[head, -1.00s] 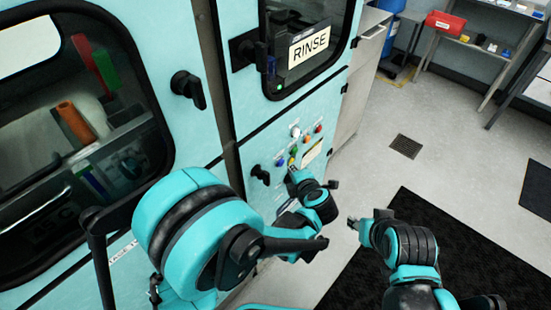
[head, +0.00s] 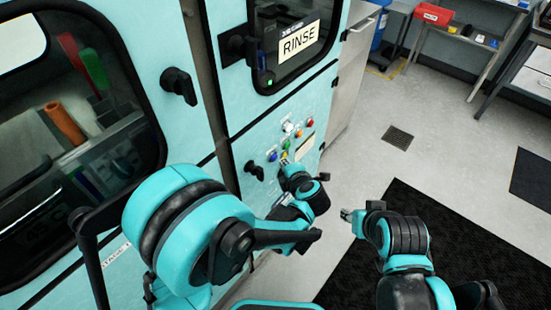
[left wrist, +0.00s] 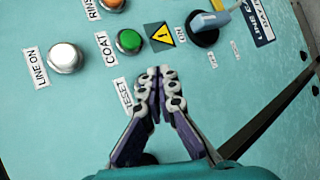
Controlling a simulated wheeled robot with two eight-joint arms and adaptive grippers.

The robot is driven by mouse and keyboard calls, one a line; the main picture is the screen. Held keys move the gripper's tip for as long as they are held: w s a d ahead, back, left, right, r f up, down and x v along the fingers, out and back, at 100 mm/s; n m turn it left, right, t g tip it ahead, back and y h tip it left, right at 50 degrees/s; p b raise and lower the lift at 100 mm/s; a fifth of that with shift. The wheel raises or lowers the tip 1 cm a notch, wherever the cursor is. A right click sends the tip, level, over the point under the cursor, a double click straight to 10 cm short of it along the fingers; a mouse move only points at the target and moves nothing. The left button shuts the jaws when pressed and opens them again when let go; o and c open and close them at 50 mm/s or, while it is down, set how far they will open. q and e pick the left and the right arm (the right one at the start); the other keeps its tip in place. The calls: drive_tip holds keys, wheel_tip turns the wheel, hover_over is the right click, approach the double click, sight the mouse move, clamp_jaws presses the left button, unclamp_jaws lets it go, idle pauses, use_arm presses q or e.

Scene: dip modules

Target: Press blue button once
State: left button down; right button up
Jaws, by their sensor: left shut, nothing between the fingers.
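The blue button (head: 272,157) shows small in the head view, low on the button panel, left of the green one. My left gripper (head: 284,163) is shut and empty, with its tips very near the panel just beside the blue button. In the left wrist view the left gripper (left wrist: 160,73) has its fingertips together beside the RESET label (left wrist: 125,95). No blue button shows there; the fingers may hide it. I cannot tell whether the tips touch the panel. My right gripper (head: 350,215) is away from the panel, above the floor; its jaw state is unclear.
Around the tips in the left wrist view are a white button (left wrist: 65,57), a green button (left wrist: 128,40), an orange button (left wrist: 112,4), a warning sticker (left wrist: 161,35) and a black rotary switch (left wrist: 205,32). A black mat (head: 440,260) lies on the open floor at right.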

use_arm(q)
drive_tip(key=shift+w+a, duration=0.1)
drive_tip(key=shift+a, duration=0.05)
idle(0.4)
drive_tip(key=shift+w+a, duration=0.15)
drive_tip(key=shift+a, duration=0.05)
drive_tip(key=shift+w+a, duration=0.25)
drive_tip(key=shift+a, duration=0.15)
idle(0.8)
idle(0.3)
drive_tip(key=shift+s+d, duration=0.5)
drive_tip(key=shift+d, duration=0.2)
drive_tip(key=s+d, duration=0.1)
drive_tip(key=d, duration=0.1)
drive_tip(key=s+d+b, duration=0.1)
drive_tip(key=s+d, duration=0.1)
idle(0.3)
idle(0.8)
